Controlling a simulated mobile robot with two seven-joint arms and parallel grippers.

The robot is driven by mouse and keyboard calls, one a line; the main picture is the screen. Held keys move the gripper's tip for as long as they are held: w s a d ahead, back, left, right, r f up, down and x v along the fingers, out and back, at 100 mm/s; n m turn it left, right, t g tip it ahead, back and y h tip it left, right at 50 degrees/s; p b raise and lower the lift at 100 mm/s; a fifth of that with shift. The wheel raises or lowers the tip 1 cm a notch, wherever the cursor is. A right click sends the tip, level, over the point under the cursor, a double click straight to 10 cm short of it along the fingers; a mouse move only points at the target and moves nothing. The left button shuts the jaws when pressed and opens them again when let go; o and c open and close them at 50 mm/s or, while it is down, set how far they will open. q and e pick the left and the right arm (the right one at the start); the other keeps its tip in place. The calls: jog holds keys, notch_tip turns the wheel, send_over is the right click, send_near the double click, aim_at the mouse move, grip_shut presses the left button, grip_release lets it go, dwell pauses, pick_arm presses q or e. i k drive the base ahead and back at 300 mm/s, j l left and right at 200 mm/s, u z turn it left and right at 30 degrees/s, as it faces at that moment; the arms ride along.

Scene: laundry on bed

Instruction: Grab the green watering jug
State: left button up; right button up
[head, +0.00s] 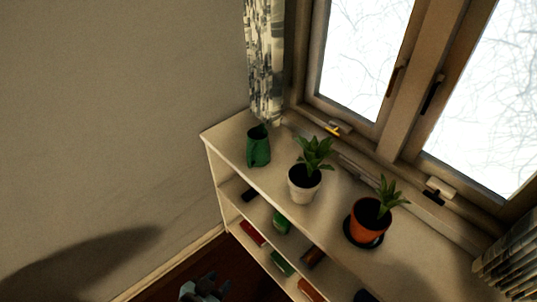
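The green watering jug (258,148) stands upright on the top of the shelf unit, toward its left end. My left gripper (212,284) shows at the bottom edge of the head view, low in front of the shelf unit and well apart from the jug. It is small and dark, and I cannot tell whether its fingers are open or shut. My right gripper is not in view.
The pale shelf unit (232,142) stands under the window. A plant in a white pot (304,187) is right of the jug, and a plant in an orange pot (369,219) is farther right. A patterned curtain (266,60) hangs behind the jug. Several small items fill the lower shelves.

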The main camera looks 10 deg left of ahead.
aim_at(258, 153)
jog(key=i+j+z, duration=0.1)
jog(key=j+z, duration=0.25)
jog(key=j, duration=0.3)
jog(key=j+z, duration=0.35)
jog(key=j, duration=0.3)
jog(key=j+z, duration=0.35)
jog(key=j, duration=0.35)
jog(key=k+l, duration=0.05)
